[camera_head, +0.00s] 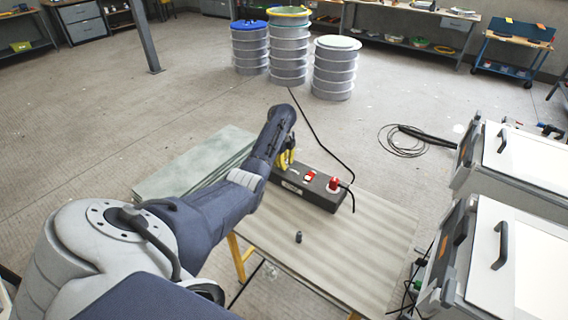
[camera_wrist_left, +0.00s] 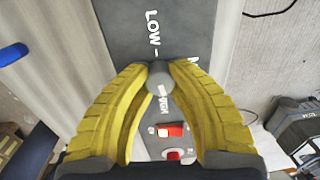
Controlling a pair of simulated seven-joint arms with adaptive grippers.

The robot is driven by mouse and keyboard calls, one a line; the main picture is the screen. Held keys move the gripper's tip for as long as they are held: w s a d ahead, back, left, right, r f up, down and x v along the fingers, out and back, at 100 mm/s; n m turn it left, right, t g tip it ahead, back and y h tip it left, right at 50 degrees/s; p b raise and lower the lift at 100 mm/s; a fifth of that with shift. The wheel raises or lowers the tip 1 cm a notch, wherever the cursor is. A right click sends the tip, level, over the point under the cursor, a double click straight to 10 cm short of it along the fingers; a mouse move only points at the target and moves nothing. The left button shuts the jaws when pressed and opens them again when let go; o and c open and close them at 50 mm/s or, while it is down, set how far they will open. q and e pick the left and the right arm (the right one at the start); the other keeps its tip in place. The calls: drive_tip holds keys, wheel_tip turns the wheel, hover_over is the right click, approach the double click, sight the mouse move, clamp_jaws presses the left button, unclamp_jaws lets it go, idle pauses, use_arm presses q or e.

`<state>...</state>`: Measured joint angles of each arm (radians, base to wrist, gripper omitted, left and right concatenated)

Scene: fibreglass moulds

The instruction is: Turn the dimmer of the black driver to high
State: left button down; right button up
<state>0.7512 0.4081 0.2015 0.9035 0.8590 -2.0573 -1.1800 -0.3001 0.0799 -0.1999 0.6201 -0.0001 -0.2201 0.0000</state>
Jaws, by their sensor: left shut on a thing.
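The black driver (camera_head: 318,190) is a long dark box lying on the table, with a red switch (camera_head: 310,175) and a red plug (camera_head: 334,184) on top. In the left wrist view its top face (camera_wrist_left: 185,30) carries "LOW -" lettering and a partly hidden word that seems to end in "GH". My left gripper (camera_head: 286,160) is over the driver's far left end. In the left wrist view its yellow fingers (camera_wrist_left: 160,82) are closed around the grey round dimmer knob (camera_wrist_left: 160,78). The knob's pointer cannot be made out. My right gripper is not in view.
The striped table (camera_head: 350,245) bears a small dark cylinder (camera_head: 298,237) in front of the driver. Greenish sheets (camera_head: 170,180) lie at its left. A black cable (camera_head: 320,138) runs behind the driver. White-lidded cases (camera_head: 500,250) stand at the right.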

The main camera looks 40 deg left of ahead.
use_arm(q)
drive_tip(key=shift+m, duration=1)
drive_tip(key=shift+w, duration=0.1)
drive_tip(key=c, duration=1)
unclamp_jaws()
drive_tip(key=shift+c, duration=0.2)
drive_tip(key=shift+r, duration=0.1)
wheel_tip(320, 180, up, 12)
drive_tip(key=shift+s, duration=0.35)
